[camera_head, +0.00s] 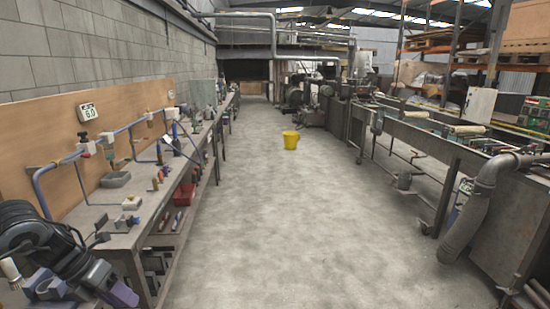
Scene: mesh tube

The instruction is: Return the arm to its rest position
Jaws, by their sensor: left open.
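My left arm comes in at the lower left corner, dark and bulky, over the near end of the workbench (118,238). My left gripper (92,240) is at its far end, low over the bench's near part. It is small and partly hidden by the arm, but its jaws are open and I see nothing held between them. My right arm and right gripper are out of view.
Blue pipework (60,162) with fittings and a digital gauge (87,111) stand along the bench's back board. A grey tray (115,180) and small parts lie on the bench. A conveyor line runs along the right.

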